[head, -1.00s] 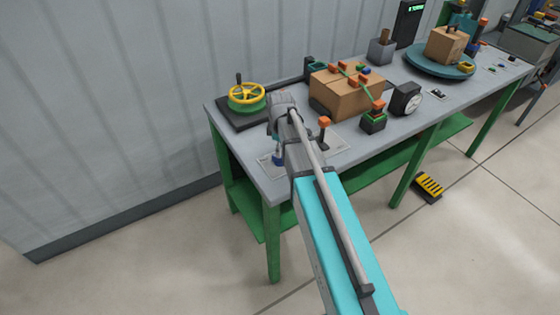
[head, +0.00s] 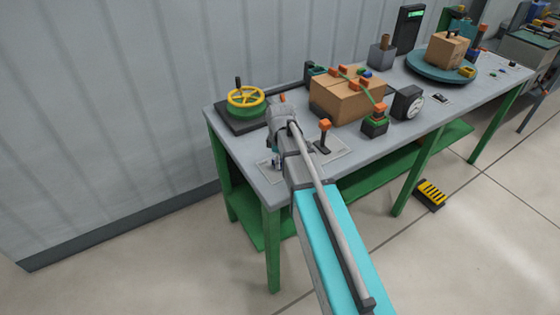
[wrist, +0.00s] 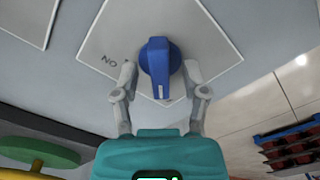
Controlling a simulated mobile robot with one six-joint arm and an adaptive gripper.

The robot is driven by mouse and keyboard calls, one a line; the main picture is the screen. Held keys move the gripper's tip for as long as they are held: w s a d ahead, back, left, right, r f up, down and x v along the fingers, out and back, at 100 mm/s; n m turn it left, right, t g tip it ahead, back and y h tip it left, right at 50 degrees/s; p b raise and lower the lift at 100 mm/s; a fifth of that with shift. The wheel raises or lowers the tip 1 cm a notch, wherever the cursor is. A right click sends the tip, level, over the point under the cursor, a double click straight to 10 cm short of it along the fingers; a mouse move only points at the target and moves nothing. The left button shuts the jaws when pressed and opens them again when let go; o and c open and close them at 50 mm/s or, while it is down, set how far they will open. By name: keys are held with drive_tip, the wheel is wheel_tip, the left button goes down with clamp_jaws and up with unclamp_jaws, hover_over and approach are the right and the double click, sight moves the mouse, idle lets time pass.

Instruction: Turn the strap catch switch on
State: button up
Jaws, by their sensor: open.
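In the wrist view a blue switch knob (wrist: 155,62) with a white mark at its lower end stands on a light square plate (wrist: 103,28). Printed letters that read "NO" in this view lie on the plate, left of the knob. My gripper (wrist: 160,76) is open, with one finger on each side of the knob. A narrow gap shows by the left finger; I cannot tell whether the right finger touches it. In the head view my gripper (head: 276,152) is over the near left corner of the bench, and my wrist mostly hides the knob.
The green-legged bench (head: 237,150) also holds a yellow handwheel (head: 246,96), an orange-topped lever (head: 324,135) right of my wrist, a strapped cardboard box (head: 345,98) and a dial gauge (head: 408,102). A black and yellow pedal (head: 431,194) is on the floor.

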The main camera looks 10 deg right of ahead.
clamp_jaws()
drive_tip(key=shift+m, duration=0.4)
drive_tip(key=m, duration=0.3)
drive_tip(key=shift+d, duration=0.1)
drive_tip(key=m, duration=0.4)
drive_tip(key=shift+m, duration=0.4)
drive_tip(key=m, duration=0.4)
drive_tip(key=shift+m, duration=0.3)
drive_tip(key=m, duration=0.4)
drive_tip(key=shift+m, duration=0.4)
